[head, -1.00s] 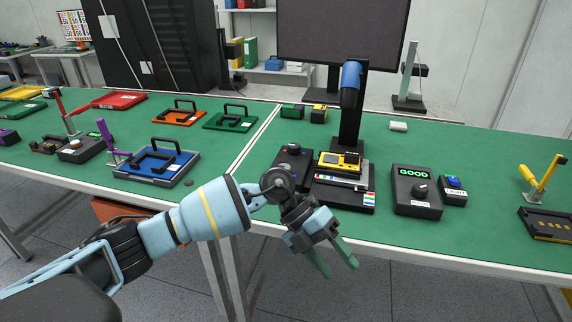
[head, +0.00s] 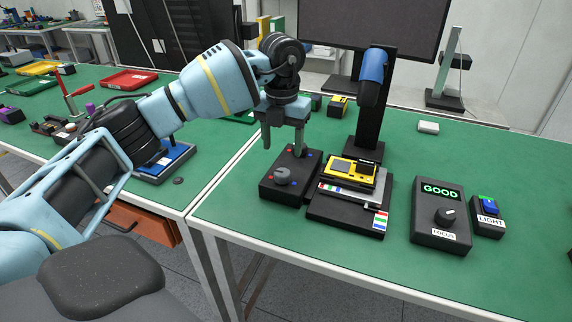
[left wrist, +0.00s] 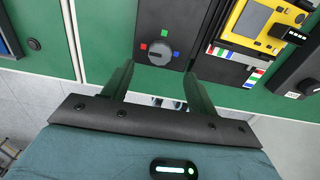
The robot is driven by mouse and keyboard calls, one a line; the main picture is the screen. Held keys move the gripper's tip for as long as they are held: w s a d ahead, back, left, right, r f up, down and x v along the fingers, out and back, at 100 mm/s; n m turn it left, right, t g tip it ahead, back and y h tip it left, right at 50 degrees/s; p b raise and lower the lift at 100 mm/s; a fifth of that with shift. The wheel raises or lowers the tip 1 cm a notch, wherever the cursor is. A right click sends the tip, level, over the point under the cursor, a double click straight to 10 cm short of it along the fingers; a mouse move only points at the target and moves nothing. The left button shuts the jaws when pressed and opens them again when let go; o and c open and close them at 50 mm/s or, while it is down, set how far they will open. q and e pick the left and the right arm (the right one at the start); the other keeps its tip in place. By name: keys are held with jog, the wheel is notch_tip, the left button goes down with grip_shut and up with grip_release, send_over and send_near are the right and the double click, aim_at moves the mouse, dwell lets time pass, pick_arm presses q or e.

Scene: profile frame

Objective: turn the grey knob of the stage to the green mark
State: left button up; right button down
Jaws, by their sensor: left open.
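The grey knob (head: 282,174) sits on top of a black box (head: 270,191) on the green table, left of the stage's black base (head: 335,219). My left gripper (head: 283,150) is open and points down above the box, apart from the knob. The wrist view shows the knob just beyond the gap between its fingertips (left wrist: 159,70). My right gripper is not in view.
A yellow device (head: 352,171) lies on the stage, below a blue tube (head: 373,70) on a black post. A box reading GOOD (head: 440,218) with a focus knob and a light switch (head: 489,210) stand to the right. A monitor (head: 370,25) stands behind.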

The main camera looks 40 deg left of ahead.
aim_at(283, 171)
pick_arm(q)
notch_tip(283, 171, down, 8)
jog(key=shift+r, duration=0.2)
dwell(0.3)
jog(key=c, duration=1)
